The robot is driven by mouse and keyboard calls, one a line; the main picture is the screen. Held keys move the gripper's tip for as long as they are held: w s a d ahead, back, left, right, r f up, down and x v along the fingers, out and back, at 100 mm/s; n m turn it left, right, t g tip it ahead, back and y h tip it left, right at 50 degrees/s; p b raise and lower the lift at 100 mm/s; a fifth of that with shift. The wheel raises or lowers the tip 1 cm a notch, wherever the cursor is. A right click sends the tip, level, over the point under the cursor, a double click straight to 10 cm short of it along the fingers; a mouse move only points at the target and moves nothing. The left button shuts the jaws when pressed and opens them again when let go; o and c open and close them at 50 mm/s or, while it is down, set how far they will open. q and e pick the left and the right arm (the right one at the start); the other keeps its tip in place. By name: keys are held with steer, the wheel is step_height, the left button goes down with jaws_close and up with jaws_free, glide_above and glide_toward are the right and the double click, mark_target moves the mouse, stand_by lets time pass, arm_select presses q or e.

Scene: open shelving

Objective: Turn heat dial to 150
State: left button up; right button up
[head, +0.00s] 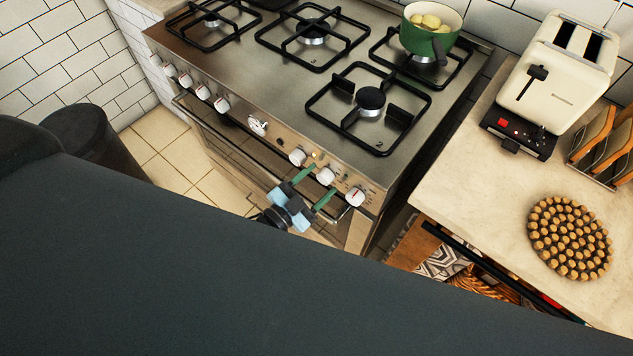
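The stove's front panel carries a row of white dials. The rightmost dial (355,196) has a red mark; its numbers are too small to read. Another dial (325,175) sits just left of it, and a third dial (298,156) is further left. My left gripper (323,179) is at the front of the panel, its two green fingers spread apart. The fingertips point at the second dial from the right, one on either side of it in the picture. I cannot tell whether they touch it. My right gripper is not in view.
The oven handle (240,146) runs below the dials, close to my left gripper. A green pot (428,42) stands on a back burner. The counter (465,195) at right holds a toaster (555,65), a toast rack (603,143) and a round trivet (570,237).

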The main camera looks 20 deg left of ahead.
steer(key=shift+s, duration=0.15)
arm_select(q)
steer(key=shift+s, duration=0.1)
steer(key=shift+s+a+f, duration=0.1)
steer(key=shift+s+a, duration=0.1)
steer(key=shift+s, duration=0.1)
steer(key=v, duration=0.7)
steer(key=shift+b, duration=0.3)
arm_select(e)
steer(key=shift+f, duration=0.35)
